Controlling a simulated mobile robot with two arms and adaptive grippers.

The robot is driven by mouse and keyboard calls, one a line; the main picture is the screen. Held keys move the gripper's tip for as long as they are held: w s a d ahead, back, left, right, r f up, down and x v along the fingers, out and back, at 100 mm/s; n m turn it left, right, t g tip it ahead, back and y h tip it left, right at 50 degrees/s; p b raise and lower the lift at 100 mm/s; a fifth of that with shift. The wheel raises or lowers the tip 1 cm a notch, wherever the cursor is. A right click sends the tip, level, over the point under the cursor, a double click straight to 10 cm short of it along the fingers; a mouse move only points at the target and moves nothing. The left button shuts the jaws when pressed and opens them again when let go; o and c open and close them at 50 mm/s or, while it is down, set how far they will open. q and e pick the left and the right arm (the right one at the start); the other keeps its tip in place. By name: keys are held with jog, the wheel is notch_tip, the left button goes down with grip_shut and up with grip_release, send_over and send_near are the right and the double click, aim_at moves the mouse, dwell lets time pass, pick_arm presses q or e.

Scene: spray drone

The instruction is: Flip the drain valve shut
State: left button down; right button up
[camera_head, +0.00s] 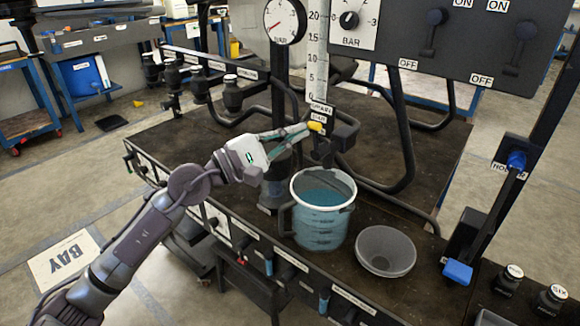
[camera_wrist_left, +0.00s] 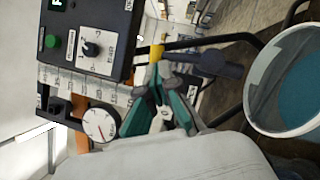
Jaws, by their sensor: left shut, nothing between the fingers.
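The drain valve's yellow handle (camera_head: 316,127) sits just below the drain label (camera_head: 320,108), at the foot of the scaled sight tube. In the left wrist view the yellow handle (camera_wrist_left: 156,53) shows just beyond my fingertips. My left gripper (camera_head: 305,131) reaches in from the left with its teal fingers shut and empty. Its tips (camera_wrist_left: 156,78) are at or very near the handle; I cannot tell if they touch. A clear jug (camera_head: 322,228) with blue liquid stands below the valve. My right gripper is not in view.
A pressure gauge (camera_head: 284,20) and black pipes rise behind the valve. A switch panel (camera_head: 460,45) overhangs at upper right. Blue-handled levers (camera_head: 457,272) stand at right.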

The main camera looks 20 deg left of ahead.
pick_arm(q)
jog(key=shift+d, duration=0.1)
dwell(0.3)
dwell(0.3)
jog(key=v, duration=1.2)
jog(key=shift+r, duration=0.2)
